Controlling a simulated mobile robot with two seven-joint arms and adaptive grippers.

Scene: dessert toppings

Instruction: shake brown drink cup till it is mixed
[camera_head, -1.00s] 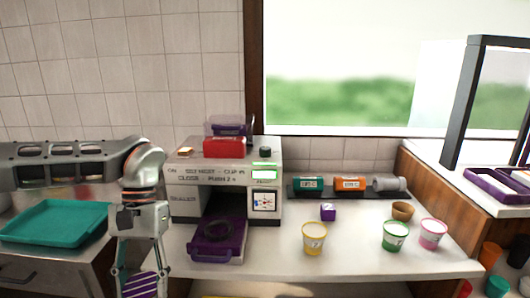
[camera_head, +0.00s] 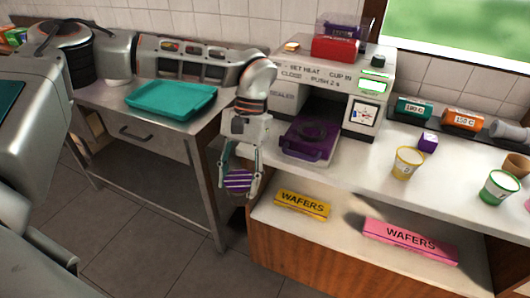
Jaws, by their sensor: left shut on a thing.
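My left gripper (camera_head: 238,188) is shut on a cup with a purple-and-white striped top (camera_head: 238,179). Its body below the stripes looks dark brownish and is partly hidden by the fingers. The gripper points down and holds the cup in the air, in front of the counter's left end. A small open brown cup (camera_head: 516,165) stands on the counter at the right edge. My right gripper is not in view.
The sealer machine (camera_head: 325,85) with its purple tray (camera_head: 312,140) stands behind the gripper. A yellow cup (camera_head: 407,162) and green cup (camera_head: 500,187) stand to the right. Wafer boxes, yellow (camera_head: 302,205) and pink (camera_head: 410,241), lie below. A teal tray (camera_head: 172,100) sits on the left table.

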